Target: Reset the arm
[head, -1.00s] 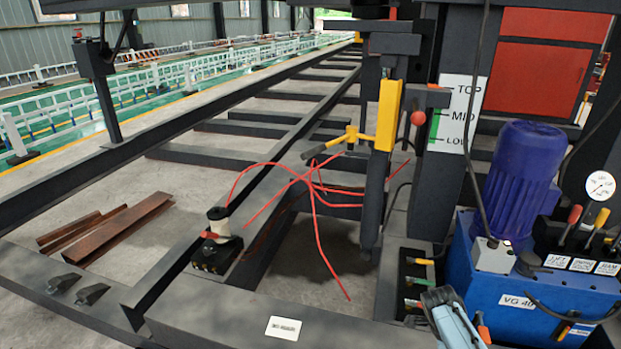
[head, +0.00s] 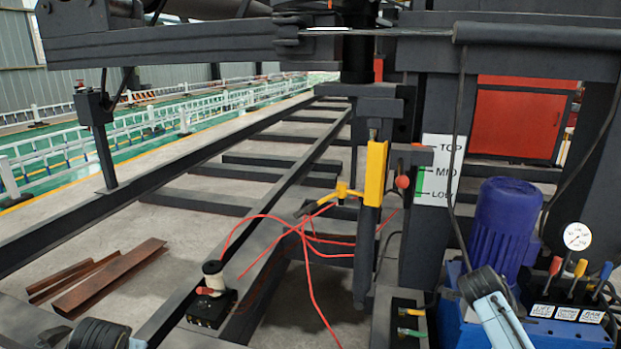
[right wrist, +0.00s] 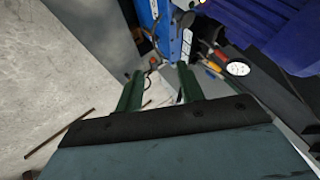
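In the head view, a dark joint of my left arm (head: 95,335) shows at the bottom left edge; its gripper is out of sight. A pale blue-grey link with a dark joint of my right arm (head: 490,300) stands at the bottom right, in front of the blue pump unit (head: 455,325). My right gripper (right wrist: 160,72) shows in the right wrist view with its two green fingers apart and nothing between them. Red, yellow and blue levers (head: 578,270) stand upright beside the blue motor (head: 503,228).
A dark machine beam (head: 180,42) crosses the top. A yellow bracket (head: 376,172) and a TOP/MID/LOW plate (head: 440,170) are on the column. Red cables (head: 300,240) lie over the frame near a tying tool (head: 211,295). Brown steel angles (head: 110,278) lie on the floor at left.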

